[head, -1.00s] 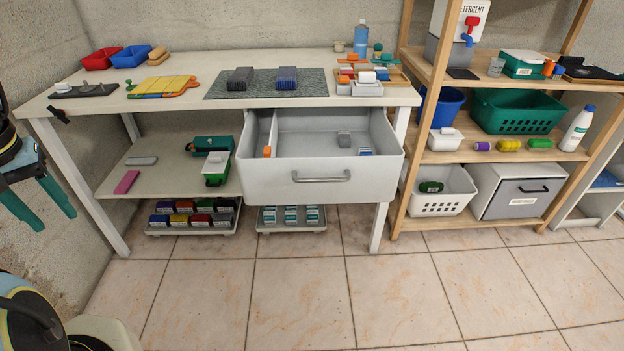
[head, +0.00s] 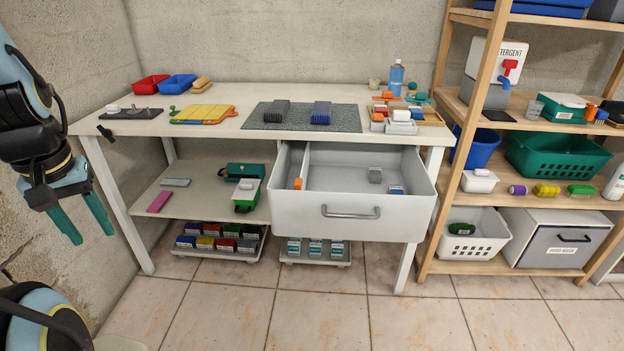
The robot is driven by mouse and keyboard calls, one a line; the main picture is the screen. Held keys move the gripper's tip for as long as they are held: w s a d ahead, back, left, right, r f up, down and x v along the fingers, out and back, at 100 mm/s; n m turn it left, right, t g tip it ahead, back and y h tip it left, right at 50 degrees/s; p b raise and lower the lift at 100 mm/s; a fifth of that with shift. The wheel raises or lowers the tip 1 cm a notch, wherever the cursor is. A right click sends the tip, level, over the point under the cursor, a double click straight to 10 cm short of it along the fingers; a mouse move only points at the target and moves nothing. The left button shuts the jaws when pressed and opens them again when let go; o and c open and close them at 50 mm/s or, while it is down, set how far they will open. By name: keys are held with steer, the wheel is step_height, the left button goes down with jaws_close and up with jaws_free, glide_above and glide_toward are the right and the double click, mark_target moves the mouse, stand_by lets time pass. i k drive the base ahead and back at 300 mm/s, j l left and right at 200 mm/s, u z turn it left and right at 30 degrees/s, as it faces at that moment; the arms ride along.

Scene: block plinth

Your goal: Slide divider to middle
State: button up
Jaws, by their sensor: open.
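The open drawer (head: 352,220) hangs out under the right part of the white table, with a bar handle on its front. Its divider (head: 305,164) is a thin pale wall running front to back near the drawer's left side, with an orange tab (head: 298,184) at its front end. A small grey block (head: 375,175) and a blue-and-white item (head: 396,190) lie in the wide right compartment. My gripper (head: 92,222) is at the far left, well away from the drawer. Its two green fingers point down, apart and empty.
The tabletop (head: 235,122) carries a grey mat (head: 352,119) with two dark blocks and a crowded tray at right. A wooden shelf unit (head: 447,150) stands right of the drawer. The tiled floor (head: 300,310) in front is clear.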

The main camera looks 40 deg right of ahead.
mark_target(300, 183)
steer(key=i+l+z, duration=0.25)
steer(key=i, duration=0.15)
steer(key=i+l+z, duration=0.25)
steer(key=i, duration=0.15)
steer(key=j, duration=0.1)
